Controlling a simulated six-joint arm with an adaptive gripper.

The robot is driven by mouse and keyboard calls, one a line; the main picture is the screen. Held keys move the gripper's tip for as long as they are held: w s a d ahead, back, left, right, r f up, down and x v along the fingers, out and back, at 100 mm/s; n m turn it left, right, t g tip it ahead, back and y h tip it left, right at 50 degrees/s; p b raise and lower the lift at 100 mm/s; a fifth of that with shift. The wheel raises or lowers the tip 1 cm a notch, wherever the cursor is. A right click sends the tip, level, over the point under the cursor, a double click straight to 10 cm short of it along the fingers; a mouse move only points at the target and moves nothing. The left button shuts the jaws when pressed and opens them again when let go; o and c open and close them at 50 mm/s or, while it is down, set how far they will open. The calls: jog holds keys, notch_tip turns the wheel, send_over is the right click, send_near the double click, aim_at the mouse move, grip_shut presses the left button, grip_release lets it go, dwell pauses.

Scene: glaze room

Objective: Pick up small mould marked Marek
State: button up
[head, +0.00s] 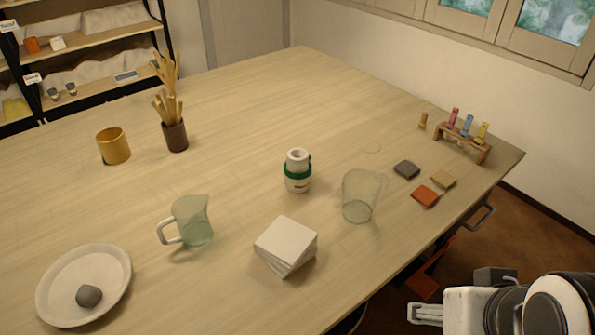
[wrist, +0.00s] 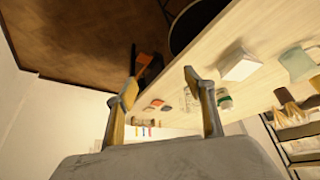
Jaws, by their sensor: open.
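A small white mould (head: 298,172) with a green band around it stands upright near the middle of the table. Its band carries small lettering that I cannot read. It also shows, small and sideways, in the wrist view (wrist: 225,101). My gripper (head: 415,313) is at the lower right in the head view, off the table's right edge and well apart from the mould. In the wrist view its two fingers (wrist: 160,84) are spread with nothing between them.
A clear jug (head: 358,196) stands close to the right of the mould. White tiles (head: 285,242) are stacked in front of it, with a greenish jug (head: 193,222) to the left. Small coloured tiles (head: 425,196) and a rack (head: 463,142) are at the right. The table behind the mould is clear.

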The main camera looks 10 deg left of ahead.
aim_at(305, 158)
dwell(0.3)
jog(key=w+a+r+n+t, duration=0.1)
jog(key=w+r+t, duration=0.15)
jog(key=w, duration=1.15)
jog(key=w+a+r+n+t, duration=0.1)
jog(key=w+n+t, duration=0.15)
jog(key=w, duration=1.15)
jog(key=w+a+f+n+y, duration=0.1)
jog(key=w+a+f+y, duration=0.2)
jog(key=a, duration=0.3)
jog(key=w+a+f+n+y, duration=0.2)
jog(key=w+a+f+y, duration=0.1)
jog(key=a, duration=0.3)
jog(key=w+a+f+n+y, duration=0.2)
jog(key=w+a+f, duration=0.1)
jog(key=w+a, duration=0.2)
jog(key=shift+a+f+y, duration=0.3)
jog(key=shift+a+y, duration=0.1)
jog(key=shift+a, duration=0.4)
jog(key=shift+a+f+g, duration=0.25)
jog(key=shift+a+g, duration=0.05)
jog(key=shift+a, duration=0.15)
jog(key=shift+x, duration=1.25)
